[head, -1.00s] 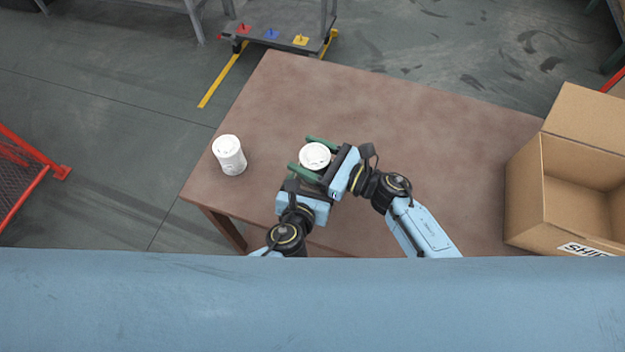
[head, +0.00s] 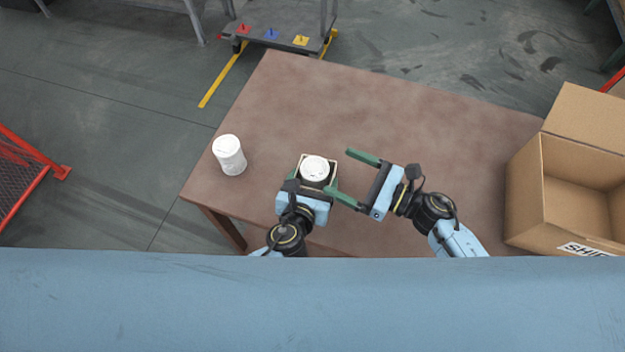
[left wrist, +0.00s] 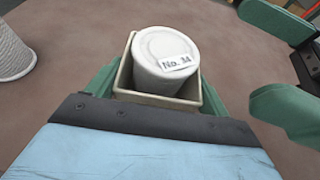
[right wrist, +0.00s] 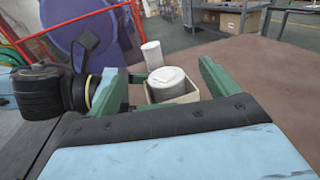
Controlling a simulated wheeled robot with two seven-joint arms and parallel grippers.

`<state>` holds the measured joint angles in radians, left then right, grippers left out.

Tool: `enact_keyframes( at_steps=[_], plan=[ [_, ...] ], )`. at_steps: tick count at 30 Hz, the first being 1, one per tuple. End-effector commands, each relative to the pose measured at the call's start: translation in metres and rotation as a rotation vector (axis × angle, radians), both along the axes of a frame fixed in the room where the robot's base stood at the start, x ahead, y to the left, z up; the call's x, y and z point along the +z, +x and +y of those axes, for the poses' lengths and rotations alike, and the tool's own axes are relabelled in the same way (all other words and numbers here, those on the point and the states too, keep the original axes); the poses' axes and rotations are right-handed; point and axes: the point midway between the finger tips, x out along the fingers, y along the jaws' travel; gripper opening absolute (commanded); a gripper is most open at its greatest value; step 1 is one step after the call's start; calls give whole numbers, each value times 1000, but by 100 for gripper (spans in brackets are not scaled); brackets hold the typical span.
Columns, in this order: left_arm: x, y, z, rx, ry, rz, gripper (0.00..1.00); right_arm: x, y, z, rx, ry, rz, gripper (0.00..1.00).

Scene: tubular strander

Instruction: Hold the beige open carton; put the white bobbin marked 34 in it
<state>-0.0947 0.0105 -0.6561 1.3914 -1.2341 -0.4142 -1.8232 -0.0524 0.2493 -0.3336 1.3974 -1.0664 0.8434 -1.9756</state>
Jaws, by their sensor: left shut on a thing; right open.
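The beige open carton (left wrist: 190,97) stands on the brown table, and my left gripper (head: 315,186) is shut on it, a finger on each side. The white bobbin marked No. 34 (left wrist: 165,58) is inside the carton, tilted a little and rising above its rim. The bobbin and carton also show in the right wrist view, as the bobbin (right wrist: 170,82) and the carton (right wrist: 190,97). My right gripper (head: 341,175) is open and empty to the right of the carton, apart from the bobbin.
A second white bobbin (head: 229,155) stands near the table's left edge; it has no readable mark here. A large cardboard box (head: 527,195) stands at the right. The brown table (head: 420,125) is clear at its middle and back.

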Motion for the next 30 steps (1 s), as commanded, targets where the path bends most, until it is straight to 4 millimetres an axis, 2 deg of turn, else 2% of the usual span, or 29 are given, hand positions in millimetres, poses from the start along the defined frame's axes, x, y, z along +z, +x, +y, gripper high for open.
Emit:
enact_keyframes(
  at_steps=[3, 6, 13, 14, 18, 26, 30],
  plan=[
    [0, 0, 0, 0, 0, -1, 58, 0, -8, -15, -1, 0, 0, 86],
    [0, 0, 0, 0, 0, -1, 58, 0, -11, -22, 0, 0, -1, 86],
    [0, 0, 0, 0, 0, -1, 58, 1, -12, -24, 0, 1, -2, 86],
    [0, 0, 0, 0, 0, -1, 84, 1, -12, -24, 0, 1, -2, 86],
    [0, 0, 0, 0, 0, -1, 100, 1, -12, -24, 0, 1, -2, 86],
    [1, -2, 0, 0, 0, 0, 100, 1, -12, -24, 0, 1, -2, 86],
    [5, -12, 3, -1, 0, -1, 100, 1, -12, -24, 0, 1, -2, 86]
  ],
)
